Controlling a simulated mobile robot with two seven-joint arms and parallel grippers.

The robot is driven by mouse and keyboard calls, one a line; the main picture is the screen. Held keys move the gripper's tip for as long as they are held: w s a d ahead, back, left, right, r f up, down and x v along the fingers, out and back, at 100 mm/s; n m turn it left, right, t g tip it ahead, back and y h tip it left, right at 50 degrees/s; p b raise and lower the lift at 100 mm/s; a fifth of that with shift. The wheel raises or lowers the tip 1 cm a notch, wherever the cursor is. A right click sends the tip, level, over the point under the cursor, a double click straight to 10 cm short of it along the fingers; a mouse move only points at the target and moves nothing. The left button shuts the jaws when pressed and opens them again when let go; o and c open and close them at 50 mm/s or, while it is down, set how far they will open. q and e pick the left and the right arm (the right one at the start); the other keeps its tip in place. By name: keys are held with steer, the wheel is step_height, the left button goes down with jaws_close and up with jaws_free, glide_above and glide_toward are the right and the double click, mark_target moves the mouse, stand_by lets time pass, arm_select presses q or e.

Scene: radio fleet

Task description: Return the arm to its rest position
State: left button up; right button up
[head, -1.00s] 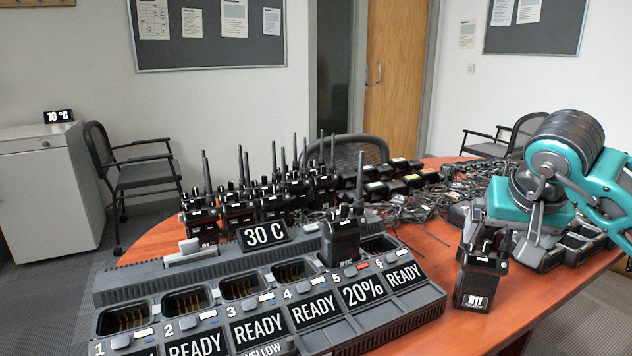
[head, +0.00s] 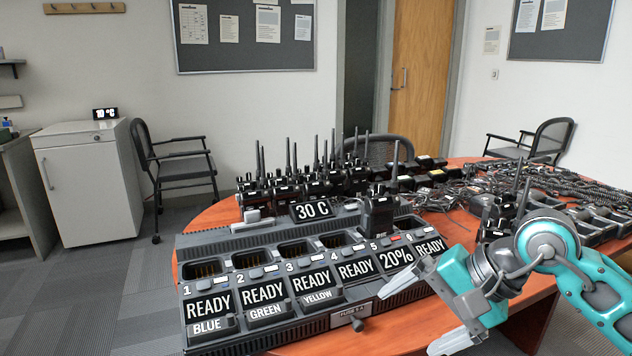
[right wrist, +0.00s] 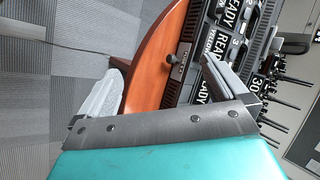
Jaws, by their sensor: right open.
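My right arm comes in from the right in the head view. My right gripper (head: 410,318) is open and empty, low at the table's front edge, right of the charger's front. Its two spread fingers also show in the right wrist view (right wrist: 158,98), with floor and table edge beyond. A black radio (head: 497,222) stands upright on the table behind my right wrist, partly hidden by it. The charger (head: 270,240) has several slots; one holds a radio (head: 379,213) by the 20% label. My left gripper is not in view.
The round wooden table (head: 385,330) carries several upright radios (head: 310,185) behind the charger, and cables and trays at right. A white cabinet (head: 85,185) and a chair (head: 170,170) stand at left. The floor (head: 80,300) at front left is clear.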

steer(key=s+a+r+m+t+y, duration=0.1)
steer(key=s+a+r+m+y, duration=0.15)
steer(key=a+m+y, duration=0.45)
steer(key=s+a+r+m+y, duration=0.25)
steer(key=a+m+y, duration=0.2)
steer(key=m, duration=0.45)
steer(key=w+d+f+m+t+h, duration=0.1)
steer(key=d+f+m+t+h, duration=0.5)
steer(key=m, duration=1)
steer(key=w+d+f+m+t+h, duration=0.25)
steer(key=f+m+t+h, duration=0.45)
steer(key=m, duration=0.9)
steer(key=s+d+f+m+g+h, duration=0.1)
steer(key=s+d+f+m+g, duration=0.15)
steer(key=s+f+m, duration=0.55)
steer(key=s+d+f+m+g+h, duration=0.15)
steer(key=s+f+m+g, duration=0.25)
steer(key=f+m, duration=0.4)
arm_select(q)
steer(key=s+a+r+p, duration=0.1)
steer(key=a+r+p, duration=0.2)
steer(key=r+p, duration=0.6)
steer(key=p, duration=0.5)
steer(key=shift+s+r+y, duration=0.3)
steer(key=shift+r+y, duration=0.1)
arm_select(e)
step_height(320, 180, up, 9)
steer(key=s+d+n+h, duration=0.1)
steer(key=d, duration=0.1)
steer(key=shift+r, duration=0.15)
